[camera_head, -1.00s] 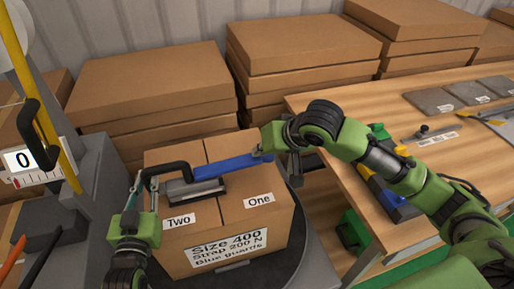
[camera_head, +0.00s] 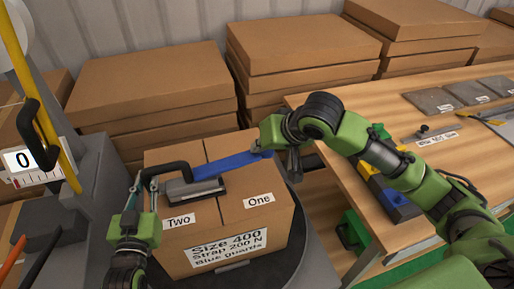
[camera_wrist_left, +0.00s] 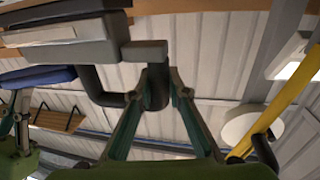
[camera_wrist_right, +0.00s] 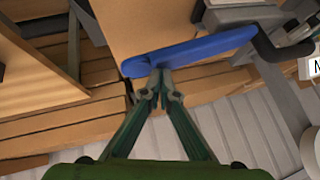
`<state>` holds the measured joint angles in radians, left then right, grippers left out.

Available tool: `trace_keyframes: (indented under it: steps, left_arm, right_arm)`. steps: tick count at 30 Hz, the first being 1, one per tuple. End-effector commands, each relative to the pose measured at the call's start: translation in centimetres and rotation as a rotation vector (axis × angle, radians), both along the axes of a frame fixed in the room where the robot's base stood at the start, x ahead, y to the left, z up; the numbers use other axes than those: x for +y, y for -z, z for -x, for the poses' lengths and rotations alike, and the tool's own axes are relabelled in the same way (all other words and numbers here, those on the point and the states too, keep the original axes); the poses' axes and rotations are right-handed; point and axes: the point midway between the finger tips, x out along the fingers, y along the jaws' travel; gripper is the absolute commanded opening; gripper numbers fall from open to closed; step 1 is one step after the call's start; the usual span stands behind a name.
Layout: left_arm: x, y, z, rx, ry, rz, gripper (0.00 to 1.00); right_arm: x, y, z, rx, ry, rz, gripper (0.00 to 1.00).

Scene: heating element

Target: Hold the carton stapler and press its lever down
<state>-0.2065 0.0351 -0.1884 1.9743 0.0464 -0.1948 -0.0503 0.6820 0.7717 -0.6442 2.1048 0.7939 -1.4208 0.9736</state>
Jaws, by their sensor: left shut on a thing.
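The carton stapler (camera_head: 194,190) has a grey body, a black curved handle and a blue lever (camera_head: 235,163). It is on top of the cardboard box (camera_head: 237,196), near its left side. My left gripper (camera_head: 147,183) is shut on the end of the black handle, which also shows between its fingers in the left wrist view (camera_wrist_left: 155,88). The lever slants up to the right. My right gripper (camera_head: 282,158) is at the lever's free end; in the right wrist view its fingertips (camera_wrist_right: 160,94) are together beside the blue end (camera_wrist_right: 138,67). I cannot tell whether they touch it.
The box stands on a dark round turntable (camera_head: 285,240). A strapping machine with a yellow post (camera_head: 38,90) stands at the left. A wooden workbench (camera_head: 350,110) with tools is at the right. Stacked flat cartons (camera_head: 150,85) fill the back.

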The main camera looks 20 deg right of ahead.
Motion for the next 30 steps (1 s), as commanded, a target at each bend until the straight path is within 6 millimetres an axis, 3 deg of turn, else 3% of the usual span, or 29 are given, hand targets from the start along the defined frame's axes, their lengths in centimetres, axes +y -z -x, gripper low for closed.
trace_keyframes:
  steps: [12, 26, 30]
  left_arm:
    - [0.1, -0.1, 0.0, -0.004, -0.002, -0.002, 0.00]
    - [0.1, -0.1, 0.0, -0.003, -0.001, -0.003, 0.00]
    - [0.1, -0.1, 0.0, -0.003, -0.001, -0.003, 0.00]
  right_arm:
    - [0.5, -2.5, -0.1, -0.003, 0.001, 0.001, 0.00]
    - [0.7, -3.0, 0.0, -0.002, -0.001, -0.001, 0.00]
    - [1.0, -4.0, -0.1, -0.006, -0.002, -0.002, 0.00]
